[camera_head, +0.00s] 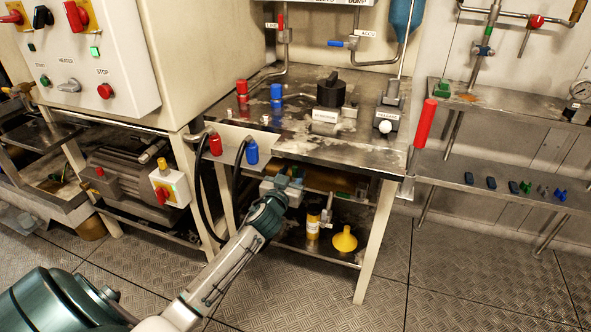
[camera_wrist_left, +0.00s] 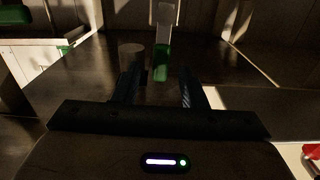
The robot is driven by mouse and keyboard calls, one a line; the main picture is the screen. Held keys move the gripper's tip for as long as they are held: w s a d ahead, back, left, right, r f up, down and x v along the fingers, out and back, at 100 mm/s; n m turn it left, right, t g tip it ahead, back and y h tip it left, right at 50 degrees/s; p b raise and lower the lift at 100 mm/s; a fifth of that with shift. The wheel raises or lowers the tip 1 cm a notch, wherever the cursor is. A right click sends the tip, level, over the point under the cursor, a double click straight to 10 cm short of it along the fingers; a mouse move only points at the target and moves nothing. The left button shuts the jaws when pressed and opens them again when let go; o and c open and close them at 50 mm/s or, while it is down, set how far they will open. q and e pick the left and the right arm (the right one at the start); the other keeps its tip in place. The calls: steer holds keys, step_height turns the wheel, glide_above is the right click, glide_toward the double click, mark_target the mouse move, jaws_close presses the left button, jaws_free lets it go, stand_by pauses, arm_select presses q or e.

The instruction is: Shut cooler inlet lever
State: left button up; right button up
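My left gripper (camera_head: 290,174) is under the front edge of the metal workbench (camera_head: 330,150), its fingers partly lost in shadow. In the left wrist view the two dark fingers (camera_wrist_left: 157,90) are apart, with nothing held between them. A green handle-like piece (camera_wrist_left: 161,62) on a pale grey shank shows ahead, between the finger directions and apart from them. It may be the cooler inlet lever, but no label on it can be read. In the head view that green piece is not clearly seen. My right gripper is in neither view.
A grey cylinder (camera_wrist_left: 131,57) stands left of the green piece. A yellow bottle (camera_head: 313,224) and yellow funnel (camera_head: 344,240) are on the lower shelf. The floor at front right is clear.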

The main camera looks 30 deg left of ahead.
arm_select(q)
steer(key=shift+x, duration=1.35)
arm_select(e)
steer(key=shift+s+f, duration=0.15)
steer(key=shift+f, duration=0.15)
arm_select(q)
jaws_close()
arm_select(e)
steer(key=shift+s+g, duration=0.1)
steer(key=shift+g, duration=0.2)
